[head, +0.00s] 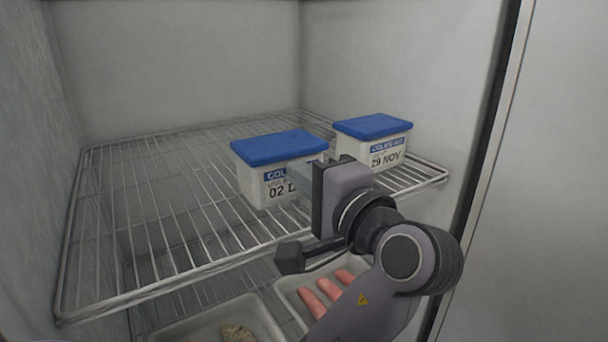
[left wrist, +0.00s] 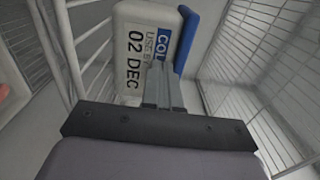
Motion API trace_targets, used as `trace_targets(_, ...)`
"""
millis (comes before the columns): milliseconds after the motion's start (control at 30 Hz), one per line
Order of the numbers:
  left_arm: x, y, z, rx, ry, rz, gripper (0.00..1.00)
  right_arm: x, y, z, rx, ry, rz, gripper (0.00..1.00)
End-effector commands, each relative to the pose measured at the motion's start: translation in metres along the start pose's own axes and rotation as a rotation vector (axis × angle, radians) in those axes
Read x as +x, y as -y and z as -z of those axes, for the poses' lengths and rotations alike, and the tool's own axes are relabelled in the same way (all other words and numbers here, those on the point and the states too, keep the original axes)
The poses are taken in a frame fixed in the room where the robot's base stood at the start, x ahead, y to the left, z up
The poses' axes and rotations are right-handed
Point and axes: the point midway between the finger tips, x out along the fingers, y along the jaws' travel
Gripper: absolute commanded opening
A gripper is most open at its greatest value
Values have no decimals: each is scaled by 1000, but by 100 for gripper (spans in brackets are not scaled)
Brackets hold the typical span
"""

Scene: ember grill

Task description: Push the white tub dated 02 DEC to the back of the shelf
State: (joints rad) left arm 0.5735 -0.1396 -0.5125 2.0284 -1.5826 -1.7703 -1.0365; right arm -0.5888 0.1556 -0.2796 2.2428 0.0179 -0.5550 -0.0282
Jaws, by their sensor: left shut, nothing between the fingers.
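The white tub dated 02 DEC (head: 250,186) has a blue lid and stands upright on the wire shelf (head: 165,215), towards the middle right. My left gripper (head: 298,178) is shut and empty, with its fingers at the tub's front face, covering part of the date. In the left wrist view the tub (left wrist: 135,62) appears turned sideways with its label readable, and the shut fingertips (left wrist: 160,68) are at its front by the lid edge. I cannot tell whether they touch it. My right gripper is not in view.
A second white tub, dated 29 NOV (head: 386,155), with a blue lid, stands to the right on the same shelf. The shelf is bare to the left and behind the 02 DEC tub. Trays (head: 215,322) with food sit below.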

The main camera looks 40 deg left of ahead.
Motion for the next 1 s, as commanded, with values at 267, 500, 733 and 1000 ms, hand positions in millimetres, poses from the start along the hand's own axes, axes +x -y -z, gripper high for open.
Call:
trace_targets(267, 52, 5, -1, 4, 6, 0, 0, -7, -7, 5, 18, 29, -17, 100)
trace_targets(500, 96, 3, 0, 2, 2, 1, 0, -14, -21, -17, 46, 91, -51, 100)
trace_targets(733, 106, 0, 0, 0, -1, 0, 0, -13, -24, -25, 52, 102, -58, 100)
trace_targets(1000, 105, 0, 0, 0, 0, 0, 0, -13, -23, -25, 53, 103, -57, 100)
